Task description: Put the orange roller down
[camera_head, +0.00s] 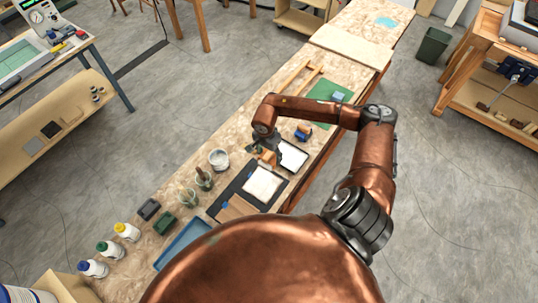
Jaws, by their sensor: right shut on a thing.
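My right arm comes in from the right, and its dark gripper (266,151) points down over the workbench. It is shut on the orange roller (269,158), which it partly hides. The roller is beside the left edge of a dark tray with a white inside (293,155). The picture is too small to tell whether the roller touches anything below it. My left gripper is not in view.
A white sheet (263,184) lies on a dark board in front of the tray. A white tub (219,159), brush pots (204,178) and several bottles (126,231) stand to the left. A blue-and-orange item (303,132) and a green mat (325,90) lie behind.

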